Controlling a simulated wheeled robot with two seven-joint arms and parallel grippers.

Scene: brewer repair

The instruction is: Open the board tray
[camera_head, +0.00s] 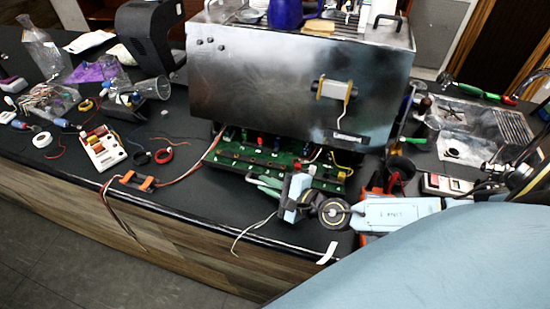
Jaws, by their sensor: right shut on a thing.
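The board tray (232,151) sticks out from the lower front of the metal brewer (285,85). It shows a green circuit board with several small parts and wires on it. My right gripper (279,190) reaches in from the right and is at the tray's front edge, right of its middle. It is shut on the tray's front, though the fingers partly hide the exact contact. The rear of the tray is hidden under the brewer body. My left gripper is not in view.
Left on the dark counter are a multi-coloured terminal block (102,148), an orange-ended part (138,181) with wires running to the tray, tape rings and a glass beaker (151,88). The counter's front edge lies close before the tray.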

